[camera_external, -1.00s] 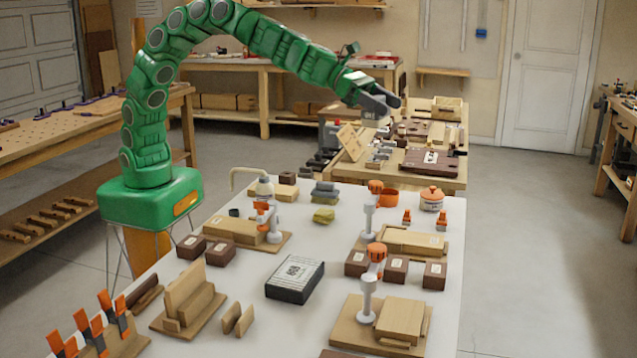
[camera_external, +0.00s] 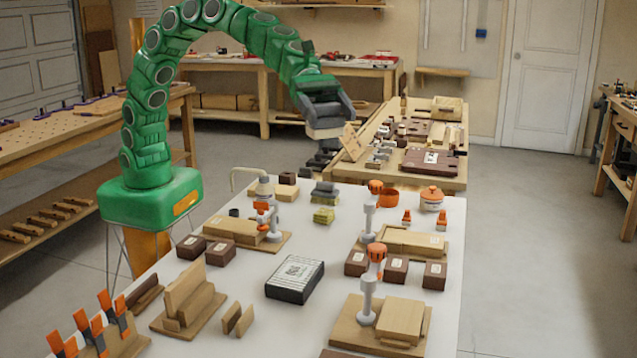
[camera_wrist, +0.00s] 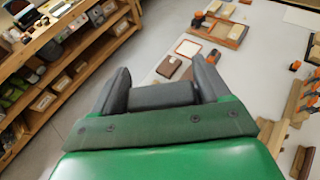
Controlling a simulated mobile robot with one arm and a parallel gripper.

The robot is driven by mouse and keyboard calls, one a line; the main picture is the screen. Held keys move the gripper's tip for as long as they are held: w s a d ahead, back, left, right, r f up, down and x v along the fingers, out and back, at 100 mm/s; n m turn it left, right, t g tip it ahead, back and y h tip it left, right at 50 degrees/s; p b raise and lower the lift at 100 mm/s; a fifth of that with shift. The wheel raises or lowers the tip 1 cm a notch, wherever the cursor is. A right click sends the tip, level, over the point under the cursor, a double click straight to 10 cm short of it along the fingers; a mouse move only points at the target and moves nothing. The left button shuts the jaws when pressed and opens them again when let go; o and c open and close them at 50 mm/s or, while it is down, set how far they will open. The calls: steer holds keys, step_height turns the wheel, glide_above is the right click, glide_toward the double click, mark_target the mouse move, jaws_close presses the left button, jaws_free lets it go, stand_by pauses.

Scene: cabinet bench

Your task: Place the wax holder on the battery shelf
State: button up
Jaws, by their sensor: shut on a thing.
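My gripper (camera_external: 327,112) is at the end of the green arm, above the gap near the far left corner of the white bench. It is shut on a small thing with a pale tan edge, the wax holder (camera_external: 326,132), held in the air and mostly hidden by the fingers. In the wrist view my gripper's grey fingers (camera_wrist: 160,80) point away over the bench edge, and the held thing is hard to make out between them. A wooden shelf unit (camera_wrist: 68,55) with several dark and pale items shows there at left; I cannot tell which part is the battery shelf.
The white bench (camera_external: 250,335) carries wooden blocks, clamps, brown boxes and a black-and-white box (camera_external: 295,279). A second wooden bench (camera_external: 400,176) with tools and a leaning board (camera_external: 351,142) stands behind it. Open floor lies to the right.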

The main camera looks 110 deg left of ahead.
steer(key=s+d+f+m+g+h, duration=0.15)
steer(key=s+d+m+g, duration=0.3)
steer(key=s, duration=0.45)
steer(key=s+d+f+m+g+h, duration=0.1)
steer(key=s+d+m+g+h, duration=0.1)
steer(key=s+d+m+g, duration=0.35)
step_height(320, 180, down, 23)
steer(key=s+d+n+t, duration=0.1)
steer(key=s+n, duration=0.1)
steer(key=s, duration=0.1)
steer(key=shift+w+d+f, duration=1.3)
steer(key=shift+w+f, duration=0.45)
steer(key=shift+w, duration=0.2)
steer(key=shift+w+d+f, duration=1.25)
steer(key=shift+w+f, duration=0.5)
steer(key=shift+w, duration=0.25)
steer(key=shift+w+d+f, duration=1.3)
steer(key=shift+w+f, duration=0.45)
steer(key=shift+w, duration=0.2)
steer(key=shift+f, duration=1.45)
steer(key=shift+f, duration=0.15)
steer(key=o, duration=1.1)
